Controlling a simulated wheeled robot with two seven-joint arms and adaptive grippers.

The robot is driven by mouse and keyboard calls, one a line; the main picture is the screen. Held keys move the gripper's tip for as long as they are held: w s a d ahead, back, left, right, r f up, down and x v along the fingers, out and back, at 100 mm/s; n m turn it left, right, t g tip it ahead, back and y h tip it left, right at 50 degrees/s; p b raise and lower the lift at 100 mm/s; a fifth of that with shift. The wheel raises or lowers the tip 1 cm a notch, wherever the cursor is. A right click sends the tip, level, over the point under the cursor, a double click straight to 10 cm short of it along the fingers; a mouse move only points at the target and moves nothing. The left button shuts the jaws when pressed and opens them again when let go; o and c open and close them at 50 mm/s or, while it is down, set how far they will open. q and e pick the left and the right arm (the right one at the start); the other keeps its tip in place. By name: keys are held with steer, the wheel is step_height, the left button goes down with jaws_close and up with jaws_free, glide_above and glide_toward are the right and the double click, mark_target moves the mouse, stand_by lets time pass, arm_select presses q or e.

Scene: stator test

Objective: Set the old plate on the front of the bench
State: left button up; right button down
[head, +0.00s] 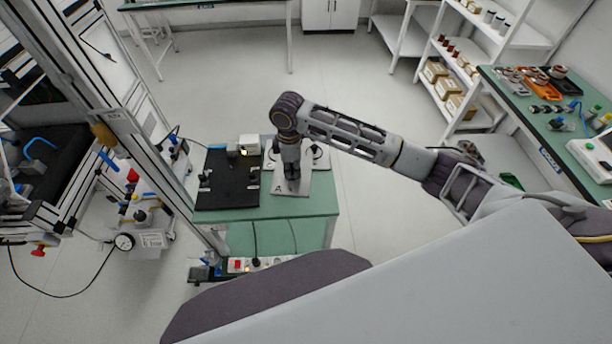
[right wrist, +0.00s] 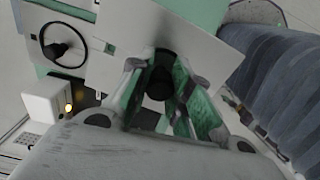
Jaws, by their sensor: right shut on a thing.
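A light grey plate (head: 303,184), with a dark mark near its front left corner, is at the front part of the green bench (head: 322,206). My right gripper (head: 292,180) points down over it. In the right wrist view, the right gripper (right wrist: 166,78) is shut on the plate's dark upright knob (right wrist: 162,84), with green-lined fingers on both sides. The pale plate (right wrist: 208,54) shows beyond the fingers. I cannot tell whether its underside touches the bench. My left gripper is not in view.
A black board (head: 225,188) lies on the bench to the left, close beside the plate. A white box with a yellow light (head: 249,145) stands behind it. Another pale plate (head: 321,158) with a dark round fitting is at the back right. A power strip (head: 262,264) is below the bench front.

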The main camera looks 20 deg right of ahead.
mark_target(299, 180)
steer(key=shift+s+d+n, duration=0.3)
steer(key=shift+s+d, duration=0.05)
steer(key=shift+d, duration=0.5)
steer(key=shift+n, duration=0.6)
steer(key=shift+f, duration=0.1)
steer(key=shift+f, duration=3.05)
steer(key=shift+f+p, duration=0.4)
steer(key=shift+f, duration=1.45)
steer(key=shift+f, duration=0.1)
steer(key=c, duration=1.3)
jaws_free()
steer(key=shift+s, duration=0.1)
